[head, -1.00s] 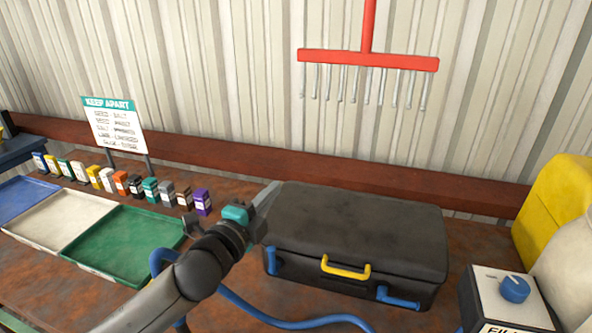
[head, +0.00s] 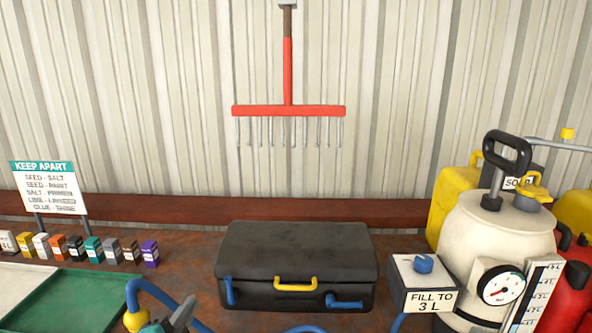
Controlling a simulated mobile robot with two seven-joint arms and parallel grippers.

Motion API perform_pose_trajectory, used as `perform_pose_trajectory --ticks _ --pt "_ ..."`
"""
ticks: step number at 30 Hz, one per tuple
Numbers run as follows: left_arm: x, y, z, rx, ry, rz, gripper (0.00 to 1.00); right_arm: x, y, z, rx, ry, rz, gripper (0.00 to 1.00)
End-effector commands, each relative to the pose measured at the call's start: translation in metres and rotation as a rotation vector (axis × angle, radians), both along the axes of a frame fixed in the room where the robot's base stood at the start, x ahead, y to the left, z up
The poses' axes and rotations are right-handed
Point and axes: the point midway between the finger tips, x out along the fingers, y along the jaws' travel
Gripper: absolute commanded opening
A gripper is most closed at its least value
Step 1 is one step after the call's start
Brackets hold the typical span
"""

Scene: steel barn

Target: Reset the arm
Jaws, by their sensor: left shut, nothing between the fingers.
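My left gripper (head: 182,314) shows only in part at the bottom edge, left of centre, with a grey finger and a bit of teal. Its fingers are shut with nothing between them. It is in front of the black case (head: 296,262) and to its left in the picture. The rest of my left arm is out of the frame. My right gripper is not in view.
The closed case has a yellow handle and blue latches. A green tray (head: 80,300) and several small boxes (head: 93,249) are at left. A white sprayer tank (head: 490,245) and a "FILL TO 3 L" box (head: 424,280) stand right.

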Motion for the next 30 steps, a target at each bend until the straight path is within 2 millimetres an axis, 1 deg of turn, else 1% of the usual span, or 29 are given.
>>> perform_pose_trajectory --ticks 1,2,4,5,6,8,9,11,12,14,15,21,22,23,29,30 --pt "-0.014 -0.001 -0.016 -0.071 0.066 0.042 0.00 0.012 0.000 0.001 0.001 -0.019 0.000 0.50" --pt "-0.023 -0.001 -0.026 -0.114 0.110 0.071 0.00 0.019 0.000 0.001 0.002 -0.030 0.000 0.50" --pt "-0.047 -0.001 -0.049 -0.223 0.219 0.150 0.00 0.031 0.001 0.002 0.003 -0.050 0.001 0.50" --pt "-0.059 -0.002 -0.059 -0.270 0.269 0.186 0.00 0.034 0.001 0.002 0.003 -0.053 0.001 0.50" --pt "-0.077 -0.003 -0.073 -0.334 0.340 0.237 0.00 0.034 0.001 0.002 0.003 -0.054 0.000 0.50" --pt "-0.104 -0.006 -0.091 -0.422 0.444 0.314 0.00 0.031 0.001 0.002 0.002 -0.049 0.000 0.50" --pt "-0.121 -0.008 -0.101 -0.473 0.506 0.361 0.00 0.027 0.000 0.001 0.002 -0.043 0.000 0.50" --pt "-0.145 -0.011 -0.113 -0.537 0.592 0.428 0.00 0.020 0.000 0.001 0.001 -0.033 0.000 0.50" --pt "-0.161 -0.013 -0.120 -0.575 0.644 0.468 0.00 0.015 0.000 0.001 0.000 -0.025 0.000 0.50" --pt "-0.183 -0.017 -0.127 -0.625 0.717 0.526 0.00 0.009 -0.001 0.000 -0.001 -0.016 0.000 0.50" --pt "-0.197 -0.019 -0.132 -0.655 0.762 0.563 0.00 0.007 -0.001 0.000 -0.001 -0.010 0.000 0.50" --pt "-0.265 -0.033 -0.144 -0.777 0.973 0.739 0.00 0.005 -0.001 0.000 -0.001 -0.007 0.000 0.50" --pt "-0.259 -0.032 -0.156 -0.767 0.965 0.732 0.00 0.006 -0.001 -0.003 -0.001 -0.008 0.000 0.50" --pt "-0.257 -0.032 -0.164 -0.764 0.966 0.730 0.00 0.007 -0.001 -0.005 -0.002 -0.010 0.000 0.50" --pt "-0.250 -0.033 -0.217 -0.752 0.982 0.734 0.00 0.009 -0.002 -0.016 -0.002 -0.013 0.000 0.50" --pt "-0.249 -0.034 -0.229 -0.749 0.986 0.736 0.00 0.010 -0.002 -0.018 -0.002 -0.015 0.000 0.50"
